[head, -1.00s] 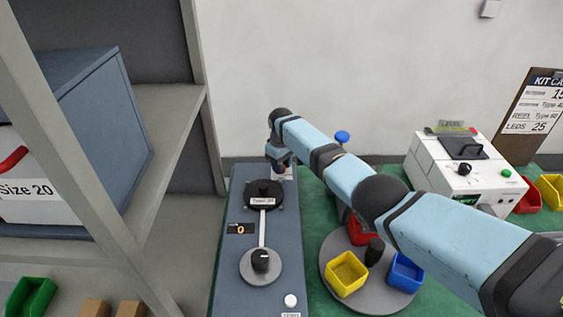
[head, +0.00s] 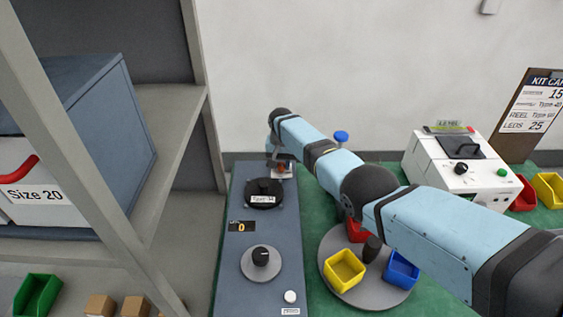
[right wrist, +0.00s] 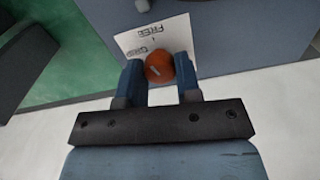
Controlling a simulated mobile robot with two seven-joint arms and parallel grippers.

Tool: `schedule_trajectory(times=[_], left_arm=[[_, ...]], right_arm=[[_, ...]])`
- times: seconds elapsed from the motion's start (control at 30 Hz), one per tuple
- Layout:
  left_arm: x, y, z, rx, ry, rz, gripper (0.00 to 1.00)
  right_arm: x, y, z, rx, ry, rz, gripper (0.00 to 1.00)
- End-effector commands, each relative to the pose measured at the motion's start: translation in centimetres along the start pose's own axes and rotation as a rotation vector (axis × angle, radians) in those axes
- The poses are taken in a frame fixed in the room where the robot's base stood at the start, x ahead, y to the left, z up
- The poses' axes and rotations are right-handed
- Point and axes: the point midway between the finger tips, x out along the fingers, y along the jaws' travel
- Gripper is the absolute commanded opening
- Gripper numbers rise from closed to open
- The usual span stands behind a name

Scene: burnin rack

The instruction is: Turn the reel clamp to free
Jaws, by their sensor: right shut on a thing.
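The reel clamp is an orange-red knob (right wrist: 158,68) with a pale pointer mark, on a white plate (right wrist: 183,35) lettered FREE and GRIP, upside down in the right wrist view. My right gripper (right wrist: 158,63) is shut on the knob, one blue finger on each side. In the head view the knob (head: 281,168) shows small at the far end of the blue-grey feeder unit (head: 238,205), under my right gripper (head: 280,162). The black reel (head: 265,200) with a white type label lies just in front of it. I cannot tell exactly where the pointer points. My left gripper is out of view.
A grey dial (head: 261,264) with a black knob and a white button (head: 290,297) are nearer on the unit. A round tray (head: 338,297) with coloured bins stands to the right, beneath my right arm. A white tester (head: 460,165) stands farther right, a grey shelf (head: 165,165) to the left.

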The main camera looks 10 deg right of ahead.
Motion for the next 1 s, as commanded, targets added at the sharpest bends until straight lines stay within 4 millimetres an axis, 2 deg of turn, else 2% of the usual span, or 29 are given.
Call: schedule_trajectory(times=[0.4, 1.0], left_arm=[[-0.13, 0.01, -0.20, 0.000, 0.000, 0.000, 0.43], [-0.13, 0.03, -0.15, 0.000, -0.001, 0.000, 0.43]], right_arm=[[0.01, 0.01, 0.01, 0.240, 0.000, 0.000, 0.08], [0.01, 0.00, 0.00, 0.294, 0.000, 0.000, 0.08]])
